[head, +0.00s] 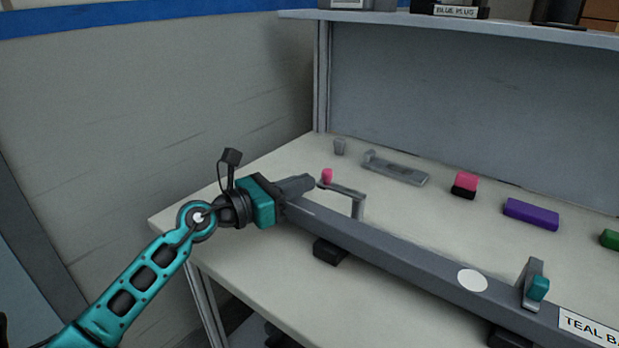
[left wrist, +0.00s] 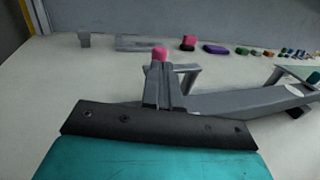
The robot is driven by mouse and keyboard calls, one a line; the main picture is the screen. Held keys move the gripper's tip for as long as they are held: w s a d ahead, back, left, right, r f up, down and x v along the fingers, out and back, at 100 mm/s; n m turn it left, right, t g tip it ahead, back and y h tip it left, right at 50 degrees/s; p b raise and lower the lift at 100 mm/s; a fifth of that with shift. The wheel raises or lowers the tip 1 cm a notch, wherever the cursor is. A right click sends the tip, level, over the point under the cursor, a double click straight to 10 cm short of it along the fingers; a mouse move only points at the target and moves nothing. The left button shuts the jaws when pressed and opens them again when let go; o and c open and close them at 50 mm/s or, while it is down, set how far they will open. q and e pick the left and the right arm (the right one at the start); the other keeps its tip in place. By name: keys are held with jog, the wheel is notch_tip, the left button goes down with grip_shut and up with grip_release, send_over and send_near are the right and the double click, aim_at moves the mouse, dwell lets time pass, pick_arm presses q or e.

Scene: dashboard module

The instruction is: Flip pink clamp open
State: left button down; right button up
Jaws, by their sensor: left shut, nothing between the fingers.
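The pink clamp (head: 327,176) has a pink tip on a grey arm, which runs right to an upright post on the long grey dashboard bar (head: 400,257). My left gripper (head: 308,182) is shut and empty, at the left end of the bar, just left of the pink tip. In the left wrist view the pink tip (left wrist: 160,54) shows just beyond my closed fingers (left wrist: 161,72), which hide part of the clamp arm. I cannot tell whether fingers and tip touch. My right gripper is not in view.
The bar rests on black supports (head: 330,251) on the pale table (head: 260,165). A teal-tipped clamp (head: 538,288) stands further right. Behind lie a grey bracket (head: 400,170), a pink-and-black block (head: 466,183) and a purple block (head: 530,213). A shelf (head: 480,27) hangs above.

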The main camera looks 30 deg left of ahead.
pick_arm(q)
jog(key=shift+x, duration=1.2)
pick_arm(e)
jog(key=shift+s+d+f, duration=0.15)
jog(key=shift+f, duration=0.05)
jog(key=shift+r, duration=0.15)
pick_arm(q)
jog(key=shift+w+a+r, duration=0.1)
jog(key=shift+w+r, duration=0.05)
jog(key=shift+w, duration=0.35)
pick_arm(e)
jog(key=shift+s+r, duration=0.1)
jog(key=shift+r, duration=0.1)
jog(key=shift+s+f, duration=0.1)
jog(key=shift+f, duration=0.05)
